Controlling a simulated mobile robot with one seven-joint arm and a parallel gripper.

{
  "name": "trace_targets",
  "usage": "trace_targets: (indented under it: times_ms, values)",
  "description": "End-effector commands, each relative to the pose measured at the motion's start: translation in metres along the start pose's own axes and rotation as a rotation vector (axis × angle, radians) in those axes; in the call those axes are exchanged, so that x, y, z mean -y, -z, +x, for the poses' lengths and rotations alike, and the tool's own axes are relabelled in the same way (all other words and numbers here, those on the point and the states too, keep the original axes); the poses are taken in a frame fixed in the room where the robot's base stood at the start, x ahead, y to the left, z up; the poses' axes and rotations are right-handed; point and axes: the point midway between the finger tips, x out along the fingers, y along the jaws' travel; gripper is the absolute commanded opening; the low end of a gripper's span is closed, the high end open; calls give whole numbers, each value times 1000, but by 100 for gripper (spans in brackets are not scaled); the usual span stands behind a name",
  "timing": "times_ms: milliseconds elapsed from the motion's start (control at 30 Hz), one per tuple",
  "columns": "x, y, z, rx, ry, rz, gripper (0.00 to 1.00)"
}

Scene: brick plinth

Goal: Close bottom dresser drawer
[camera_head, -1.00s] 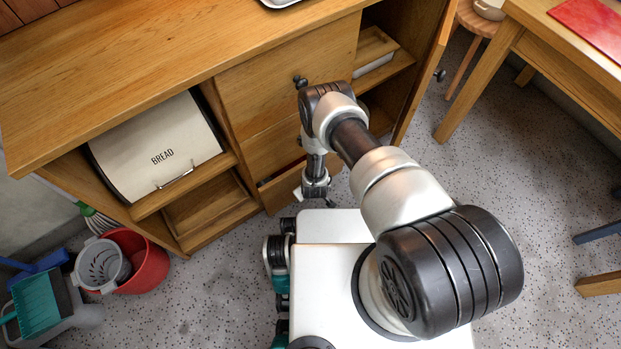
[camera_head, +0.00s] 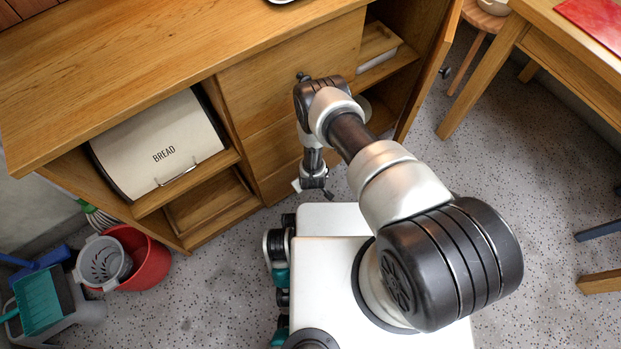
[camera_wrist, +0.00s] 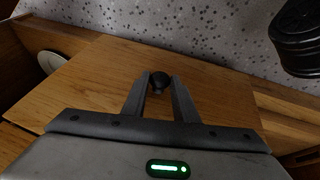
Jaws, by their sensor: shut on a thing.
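The wooden dresser (camera_head: 110,75) fills the upper left of the head view. Its bottom drawer front (camera_head: 275,185) is partly hidden by my arm and looks about flush with the fronts above, with no dark gap showing. In the wrist view, a wooden front (camera_wrist: 95,85) carries a dark round knob (camera_wrist: 160,80). My gripper (camera_wrist: 161,83) has its two fingers on either side of this knob and is shut on it. In the head view, my gripper is low at the dresser's front, and its fingertips are hidden.
An open door (camera_head: 430,75) stands out on the dresser's right. A bread bin (camera_head: 160,145) sits in the left bay. A red bucket (camera_head: 145,265) and a teal dustpan (camera_head: 40,300) are on the floor at left. A table (camera_head: 535,40) stands at right.

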Motion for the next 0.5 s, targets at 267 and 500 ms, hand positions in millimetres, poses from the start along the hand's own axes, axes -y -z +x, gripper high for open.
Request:
trace_targets:
  times_ms: [267,500]
  values:
    - [0,8,3,-6,-1,-1,0]
    - [0,9,3,-7,-1,-1,45]
